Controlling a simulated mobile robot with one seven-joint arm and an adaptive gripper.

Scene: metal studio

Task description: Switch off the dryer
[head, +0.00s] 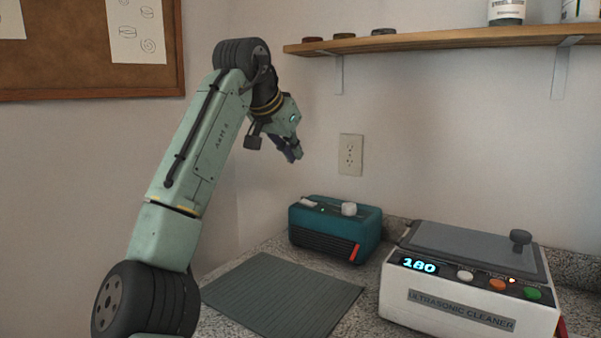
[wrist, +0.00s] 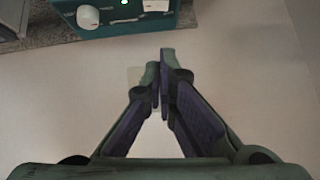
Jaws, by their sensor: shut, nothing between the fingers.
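The dryer looks to be the teal box (head: 325,243) on the counter by the wall, with a dark slotted front and a red stripe. On its top are a white knob (head: 348,209) and a pale switch-like piece (head: 309,203) with a small green light between them. In the wrist view the box (wrist: 128,27) shows at the top edge, with the knob (wrist: 87,16), the lit green light (wrist: 124,2) and the pale piece (wrist: 156,5), partly cut off. My gripper (head: 294,154) is shut and empty, in the air above the box, touching nothing. Its closed fingertips (wrist: 162,66) point towards the wall.
A white ultrasonic cleaner (head: 455,315) with a lit "180" display and coloured buttons stands on the right. A grey ribbed mat (head: 280,295) lies empty in front of the box. A wooden shelf (head: 450,40) juts out above. A wall outlet (head: 350,155) is behind.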

